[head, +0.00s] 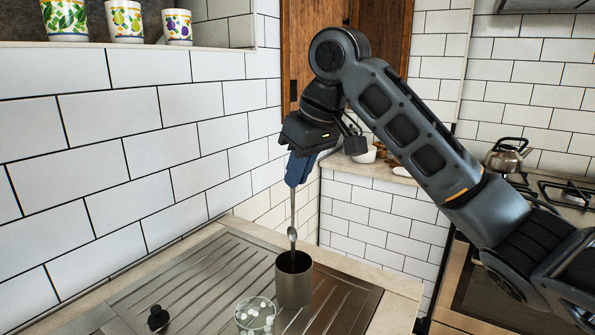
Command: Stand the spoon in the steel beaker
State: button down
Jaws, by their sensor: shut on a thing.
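The spoon (293,236) hangs nearly upright, bowl down, with its blue handle (298,170) between the jaws. My gripper (308,145) is shut on the handle, well above the drainboard. The steel beaker (293,284) stands upright on the metal drainboard (180,285). The spoon's bowl is over the beaker's mouth in the picture, with its tip near the rim. I cannot tell from this one view whether the tip is inside the opening. The inside of the beaker is dark.
A clear glass (255,318) with white pieces stands just left of the beaker, near the front. A small black knob (158,318) is further left. Tiled walls close in behind. Patterned cups (124,20) sit on a high ledge; a kettle (507,155) is on the stove.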

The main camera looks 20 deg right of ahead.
aim_at(297, 227)
jog(key=shift+f+b, duration=2.6)
jog(key=shift+f, duration=2.6)
jog(key=c, duration=1.1)
grip_release()
jog(key=shift+c, duration=0.2)
jog(key=shift+r, duration=0.1)
jog(key=v, duration=0.7)
jog(key=shift+s+r+p, duration=0.2)
jog(key=shift+r+p, duration=0.05)
jog(key=shift+p, duration=0.15)
jog(key=shift+r, duration=0.1)
